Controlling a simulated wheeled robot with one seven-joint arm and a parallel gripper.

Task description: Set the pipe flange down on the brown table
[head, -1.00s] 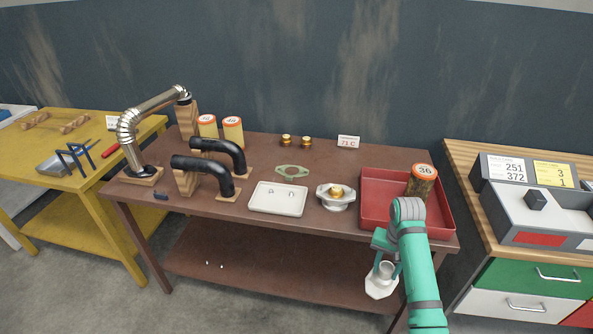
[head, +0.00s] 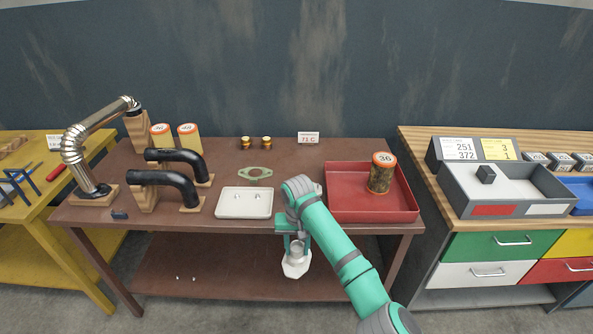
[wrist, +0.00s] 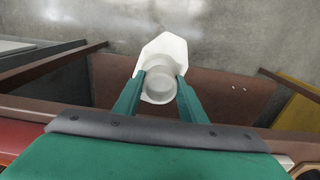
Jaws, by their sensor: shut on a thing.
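The pipe flange (head: 296,266) is a pale piece with a round collar and an angular plate. My gripper (head: 296,242) is shut on it and holds it in the air by the front edge of the brown table (head: 310,160). In the wrist view the pipe flange (wrist: 162,50) sits between the two green fingertips of my gripper (wrist: 158,82), plate outward, with grey floor and the brown lower shelf behind it. The fingers partly hide its collar.
On the tabletop are a white tray (head: 232,203), a green gasket (head: 254,174), black pipes (head: 165,177), and a red tray (head: 345,205) with a can (head: 381,176). My arm hides the part between the trays.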

